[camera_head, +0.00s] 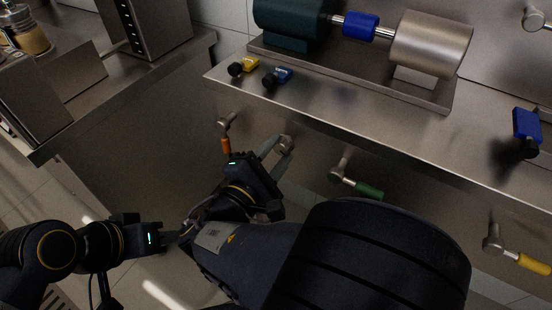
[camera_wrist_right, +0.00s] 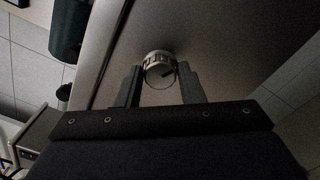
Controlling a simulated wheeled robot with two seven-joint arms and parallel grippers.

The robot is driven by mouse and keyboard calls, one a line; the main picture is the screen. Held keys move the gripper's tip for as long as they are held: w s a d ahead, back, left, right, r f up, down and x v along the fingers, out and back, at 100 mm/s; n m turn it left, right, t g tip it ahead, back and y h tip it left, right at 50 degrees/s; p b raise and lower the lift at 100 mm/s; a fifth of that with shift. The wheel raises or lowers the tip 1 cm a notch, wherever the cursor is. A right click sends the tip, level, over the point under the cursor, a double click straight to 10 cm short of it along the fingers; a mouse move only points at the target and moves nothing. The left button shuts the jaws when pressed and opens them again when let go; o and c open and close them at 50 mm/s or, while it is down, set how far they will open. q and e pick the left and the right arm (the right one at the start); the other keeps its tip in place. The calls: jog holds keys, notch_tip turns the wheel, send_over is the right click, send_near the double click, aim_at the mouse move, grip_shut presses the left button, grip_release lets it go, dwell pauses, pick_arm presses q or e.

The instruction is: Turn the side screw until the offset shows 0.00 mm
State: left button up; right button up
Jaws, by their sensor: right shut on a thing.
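The side screw, a round metal knob (camera_head: 286,142), sticks out from the front face of the steel bench. In the right wrist view its ribbed round end (camera_wrist_right: 158,68) sits between the two fingers. My right gripper (camera_head: 280,150) is shut on this knob, with one finger on each side; it also shows in the right wrist view (camera_wrist_right: 161,72). My left gripper (camera_head: 172,238) is low at the left, away from the bench, its fingers partly hidden behind my right arm. Whether it is open cannot be made out. No offset reading is legible in either view.
On the bench stand a dark green motor (camera_head: 285,18), a blue coupling (camera_head: 360,26) and a silver drum (camera_head: 431,43). Orange (camera_head: 226,146), green (camera_head: 368,191) and yellow (camera_head: 533,263) handles project from the bench front.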

jog(key=m+b, duration=0.3)
jog(key=m, duration=0.1)
jog(key=shift+f, duration=0.25)
jog(key=shift+r+m+b, duration=0.1)
jog(key=shift+m+b, duration=0.55)
jog(key=shift+m, duration=0.05)
jog(key=o, duration=1)
jog(key=shift+r, duration=0.1)
jog(key=p+v, duration=0.1)
jog(key=v, duration=0.7)
jog(key=shift+p, duration=0.35)
